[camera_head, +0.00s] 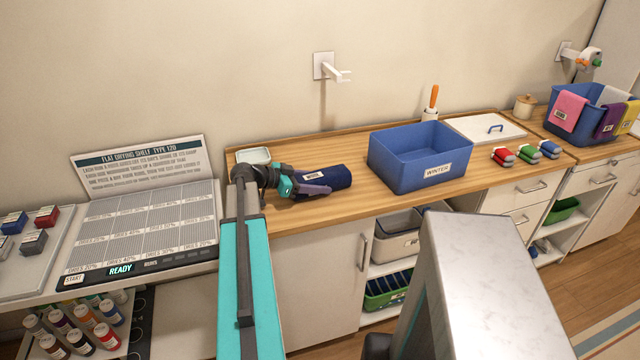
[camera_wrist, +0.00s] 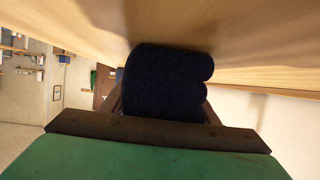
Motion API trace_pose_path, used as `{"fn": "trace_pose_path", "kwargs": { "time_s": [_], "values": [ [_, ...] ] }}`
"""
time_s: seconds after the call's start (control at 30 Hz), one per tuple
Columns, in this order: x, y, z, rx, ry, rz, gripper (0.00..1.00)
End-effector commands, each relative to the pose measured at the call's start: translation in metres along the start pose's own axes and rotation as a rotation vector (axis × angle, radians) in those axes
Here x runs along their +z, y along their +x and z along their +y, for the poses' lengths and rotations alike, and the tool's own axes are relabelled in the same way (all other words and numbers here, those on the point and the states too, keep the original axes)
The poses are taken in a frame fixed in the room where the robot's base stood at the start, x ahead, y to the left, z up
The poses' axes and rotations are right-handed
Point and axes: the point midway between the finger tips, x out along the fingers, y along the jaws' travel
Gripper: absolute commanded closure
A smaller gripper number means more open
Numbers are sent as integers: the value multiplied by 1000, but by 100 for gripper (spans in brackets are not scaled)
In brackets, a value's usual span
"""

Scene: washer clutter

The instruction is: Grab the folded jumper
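The folded jumper (camera_head: 336,178) is a dark navy bundle with a small white label, on the wooden counter beside the drying shelf. In the wrist view the jumper (camera_wrist: 168,80) fills the space ahead of my gripper (camera_wrist: 163,108), with a finger along each side of it. In the head view my gripper (camera_head: 312,188) reaches the jumper from the left, low over the counter, one finger across its near side. The jumper's near end is hidden by the gripper. I cannot tell whether the fingers press on it.
The blue WINTER bin (camera_head: 420,157) stands to the right on the counter (camera_head: 370,208). A small pale dish (camera_head: 254,156) is behind my gripper. The flat drying shelf (camera_head: 140,230), reading READY, is at left. A wall hook (camera_head: 335,73) sticks out above.

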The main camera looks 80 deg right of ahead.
Motion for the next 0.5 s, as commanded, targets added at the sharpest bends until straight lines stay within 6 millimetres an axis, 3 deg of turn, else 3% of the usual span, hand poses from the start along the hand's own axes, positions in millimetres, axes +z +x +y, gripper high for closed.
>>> {"fn": "trace_pose_path", "kwargs": {
  "time_s": [0.07, 0.5],
  "values": [
    [0, 0, 0, 1, 0, 0, 77],
    [-6, -2, 0, 0, 1, 1, 77]
  ]
}}
